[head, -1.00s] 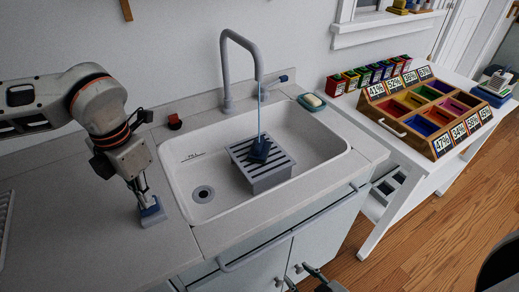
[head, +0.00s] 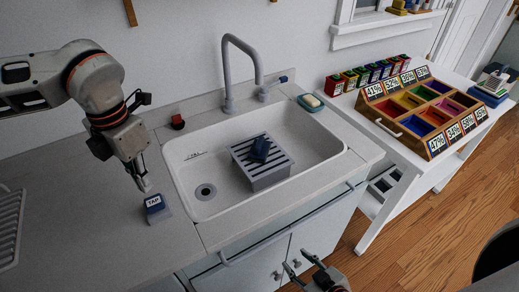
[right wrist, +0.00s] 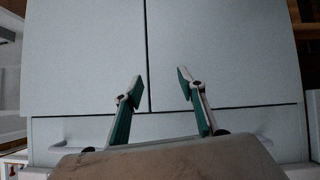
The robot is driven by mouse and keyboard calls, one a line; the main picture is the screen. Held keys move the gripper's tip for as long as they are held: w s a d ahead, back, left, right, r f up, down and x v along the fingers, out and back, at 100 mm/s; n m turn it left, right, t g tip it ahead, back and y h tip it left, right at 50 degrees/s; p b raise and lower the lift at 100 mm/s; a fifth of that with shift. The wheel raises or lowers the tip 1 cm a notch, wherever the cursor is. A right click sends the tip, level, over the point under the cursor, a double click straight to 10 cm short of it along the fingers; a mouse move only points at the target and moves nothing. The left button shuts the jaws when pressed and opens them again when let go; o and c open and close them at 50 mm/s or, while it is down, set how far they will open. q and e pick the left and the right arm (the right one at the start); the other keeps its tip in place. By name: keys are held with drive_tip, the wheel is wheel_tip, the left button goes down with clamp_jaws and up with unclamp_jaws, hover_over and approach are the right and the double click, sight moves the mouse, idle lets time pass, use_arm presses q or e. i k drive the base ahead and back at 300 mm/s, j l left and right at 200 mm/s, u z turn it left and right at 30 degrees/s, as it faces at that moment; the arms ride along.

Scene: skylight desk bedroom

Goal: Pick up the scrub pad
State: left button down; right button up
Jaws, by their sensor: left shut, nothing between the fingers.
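My right gripper (head: 305,265) is low in front of the sink cabinet, well away from the pad. In the right wrist view the right gripper (right wrist: 158,80) has its fingers apart with nothing between them, facing the cabinet doors.
The grey faucet (head: 245,60) arches over the sink with no water stream visible. A rail (head: 290,230) runs along the cabinet front. A soap dish (head: 311,104) sits at the sink's back right. A side table to the right holds a coloured compartment box (head: 437,150).

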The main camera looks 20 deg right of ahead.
sight(258, 151)
drive_tip(key=k+l, duration=0.8)
drive_tip(key=l, duration=0.15)
